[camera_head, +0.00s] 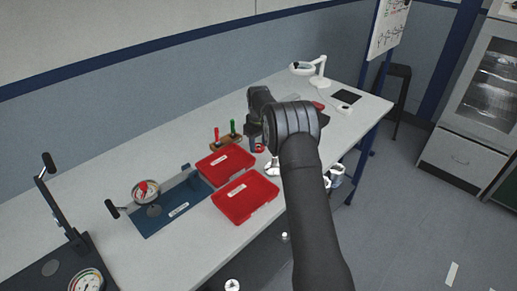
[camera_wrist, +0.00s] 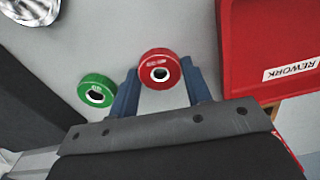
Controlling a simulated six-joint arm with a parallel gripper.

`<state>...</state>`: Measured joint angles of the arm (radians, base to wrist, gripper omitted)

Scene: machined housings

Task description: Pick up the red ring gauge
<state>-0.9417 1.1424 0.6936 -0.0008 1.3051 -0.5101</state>
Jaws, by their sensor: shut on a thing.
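The red ring gauge (camera_wrist: 159,69) is a thick red ring with a metal-lined centre hole. In the wrist view it sits between the two blue fingertips of my gripper (camera_wrist: 158,84), which are shut on its sides. In the head view only a small red part of the ring (camera_head: 259,148) shows beside my dark wrist; the arm hides much of that area. Whether the ring touches the table or is lifted cannot be told. A green ring gauge (camera_wrist: 97,90) lies just left of my gripper, apart from it.
A red tray labelled REWORK (camera_wrist: 285,85) stands close on the right in the wrist view. A shiny metal part (camera_wrist: 32,10) is at the upper left. In the head view are two red trays (camera_head: 226,163), a wooden holder with red and green handles (camera_head: 226,142), and a blue plate (camera_head: 172,209).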

